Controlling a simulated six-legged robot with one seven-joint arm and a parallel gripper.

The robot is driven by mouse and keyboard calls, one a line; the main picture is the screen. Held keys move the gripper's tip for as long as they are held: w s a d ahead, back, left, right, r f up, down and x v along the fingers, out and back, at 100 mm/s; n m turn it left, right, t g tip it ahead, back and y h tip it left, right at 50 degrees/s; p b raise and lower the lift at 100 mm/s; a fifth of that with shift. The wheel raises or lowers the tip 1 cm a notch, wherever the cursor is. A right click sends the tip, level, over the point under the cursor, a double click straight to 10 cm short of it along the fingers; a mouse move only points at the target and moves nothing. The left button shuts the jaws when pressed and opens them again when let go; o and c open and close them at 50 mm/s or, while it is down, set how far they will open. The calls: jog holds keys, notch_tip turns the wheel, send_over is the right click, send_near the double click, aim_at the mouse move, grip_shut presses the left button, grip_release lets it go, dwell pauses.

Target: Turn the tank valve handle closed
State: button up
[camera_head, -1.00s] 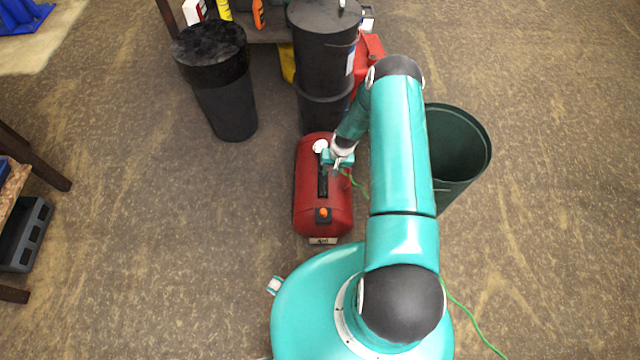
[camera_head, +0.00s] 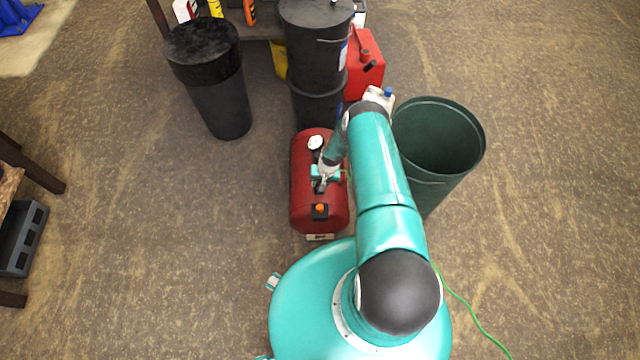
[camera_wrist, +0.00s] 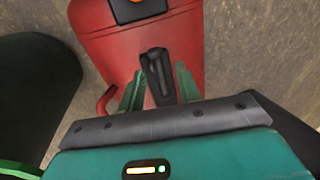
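A red tank (camera_head: 300,185) lies on the floor in front of my body. An orange knob on a black block (camera_head: 320,208), which looks like the valve handle, sits at the tank's near end. Its orange edge (camera_wrist: 137,2) is cut off at the top of the wrist view. My gripper (camera_head: 320,182) is over the tank's middle, short of the knob. In the wrist view its green fingers (camera_wrist: 159,88) are spread on either side of the black carry handle (camera_wrist: 157,65). A gap shows between fingers and handle; whether they touch lower down is unclear.
A white gauge (camera_head: 315,142) stands at the tank's far end. A dark green bin (camera_head: 450,185) is close on the right of my arm. Stacked black buckets (camera_head: 318,60), a red fuel can (camera_head: 365,70) and a black bin (camera_head: 215,90) stand behind. The floor left of the tank is clear.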

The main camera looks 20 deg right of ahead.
jog(key=shift+f, duration=0.25)
grip_shut()
